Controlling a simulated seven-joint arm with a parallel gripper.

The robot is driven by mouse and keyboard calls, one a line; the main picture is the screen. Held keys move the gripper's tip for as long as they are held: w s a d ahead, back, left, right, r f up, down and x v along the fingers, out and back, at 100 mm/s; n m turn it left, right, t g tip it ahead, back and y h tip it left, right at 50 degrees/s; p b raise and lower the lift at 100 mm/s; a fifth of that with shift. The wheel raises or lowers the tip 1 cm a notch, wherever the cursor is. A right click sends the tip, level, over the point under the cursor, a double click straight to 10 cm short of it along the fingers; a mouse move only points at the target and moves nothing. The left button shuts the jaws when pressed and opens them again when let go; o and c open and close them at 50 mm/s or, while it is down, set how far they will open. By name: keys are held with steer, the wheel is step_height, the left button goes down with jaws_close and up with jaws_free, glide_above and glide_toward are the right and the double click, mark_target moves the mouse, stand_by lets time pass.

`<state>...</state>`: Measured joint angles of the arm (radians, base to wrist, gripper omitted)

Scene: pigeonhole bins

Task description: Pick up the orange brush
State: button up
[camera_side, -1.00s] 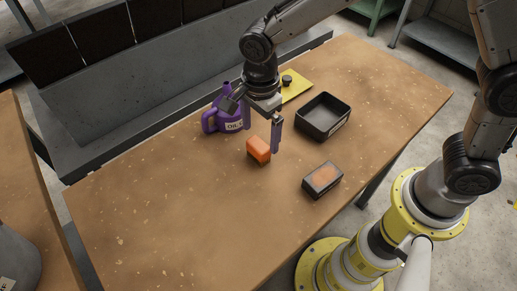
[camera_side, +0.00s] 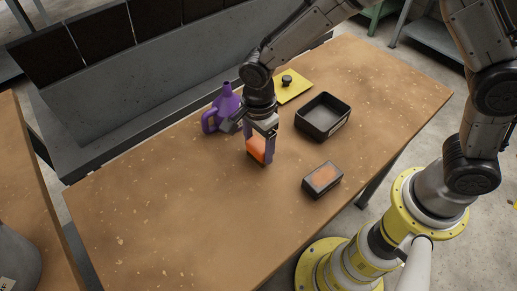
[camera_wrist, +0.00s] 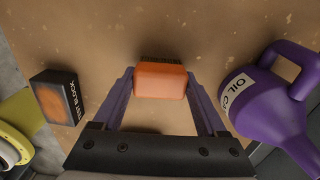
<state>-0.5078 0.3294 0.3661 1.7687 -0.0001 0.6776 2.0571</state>
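The orange brush (camera_side: 256,150) lies on the brown table, a small orange block with a dark bristle strip along one edge. It also shows in the wrist view (camera_wrist: 161,80), between the purple fingers and toward their tips. My gripper (camera_side: 258,155) is lowered over the brush, with one finger on each side. Part of the brush is hidden by the fingers in the side view.
A purple oil can (camera_side: 222,110) stands close to the left of my gripper. A black tray (camera_side: 323,117) and a dark block with an orange-brown top (camera_side: 322,179) are to the right. A yellow plate with a black knob (camera_side: 293,87) lies behind. The front left table is clear.

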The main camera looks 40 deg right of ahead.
mark_target(258, 144)
steer(key=c, duration=0.5)
steer(key=shift+o, duration=0.2)
steer(key=shift+r, duration=0.5)
step_height(258, 144, up, 2)
steer(key=shift+r, duration=0.15)
steer(key=s+d+r, duration=0.7)
steer(key=s+r, duration=0.2)
steer(key=s, duration=0.3)
steer(key=shift+r, duration=0.35)
steer(key=shift+s+a, duration=0.1)
